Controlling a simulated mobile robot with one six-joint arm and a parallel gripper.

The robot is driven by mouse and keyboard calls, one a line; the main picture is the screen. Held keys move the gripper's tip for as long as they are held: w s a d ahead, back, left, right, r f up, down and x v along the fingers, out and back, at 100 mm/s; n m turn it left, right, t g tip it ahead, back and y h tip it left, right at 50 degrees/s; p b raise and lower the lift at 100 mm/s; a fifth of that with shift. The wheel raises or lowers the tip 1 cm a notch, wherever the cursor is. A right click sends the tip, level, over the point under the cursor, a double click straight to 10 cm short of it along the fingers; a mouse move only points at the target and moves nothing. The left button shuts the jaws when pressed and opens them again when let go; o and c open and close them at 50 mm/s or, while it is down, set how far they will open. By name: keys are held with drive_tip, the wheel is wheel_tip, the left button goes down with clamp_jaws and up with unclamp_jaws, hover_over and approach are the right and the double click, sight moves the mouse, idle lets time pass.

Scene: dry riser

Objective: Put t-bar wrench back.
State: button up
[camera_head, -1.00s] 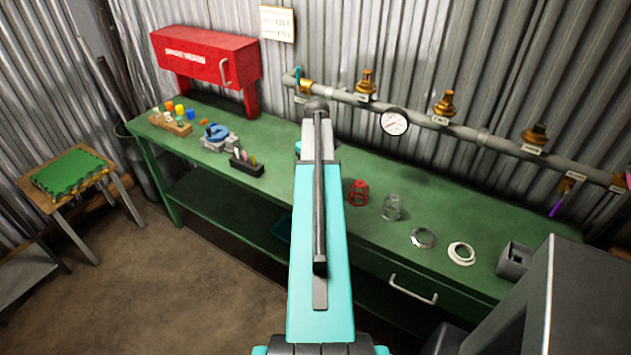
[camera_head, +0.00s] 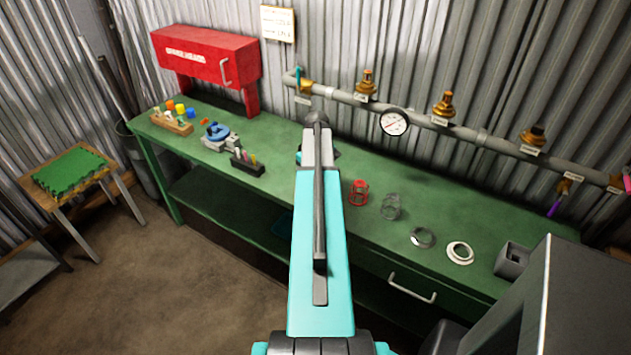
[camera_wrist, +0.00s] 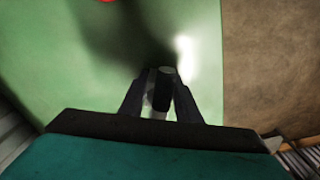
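My gripper (camera_wrist: 160,98) shows in the wrist view, above the green bench top. Its two fingers are closed in on a narrow dark piece with a round grey end (camera_wrist: 166,72), which looks like part of the t-bar wrench. The rest of that piece is hidden, and its crossbar cannot be made out. In the head view my own arm covers the gripper and whatever it holds. No other t-bar wrench can be made out there. An open-topped grey square holder (camera_head: 512,261) stands at the bench's right end.
The green bench (camera_head: 300,150) carries a wooden block of coloured plugs (camera_head: 172,121), a blue vise (camera_head: 216,133), a black rack (camera_head: 246,164), a red cage (camera_head: 358,192), a grey cage (camera_head: 390,206) and rings (camera_head: 460,252). A pipe with valves (camera_head: 465,133) runs behind.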

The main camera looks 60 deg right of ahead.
drive_tip(key=o, duration=0.3)
drive_tip(key=shift+r, duration=0.1)
drive_tip(key=shift+s+a+r+b, duration=0.1)
drive_tip(key=shift+r+b, duration=0.7)
drive_tip(key=shift+r, duration=2.25)
drive_tip(key=shift+s+r+b, duration=0.1)
drive_tip(key=shift+r+b, duration=0.7)
drive_tip(key=shift+r, duration=2.25)
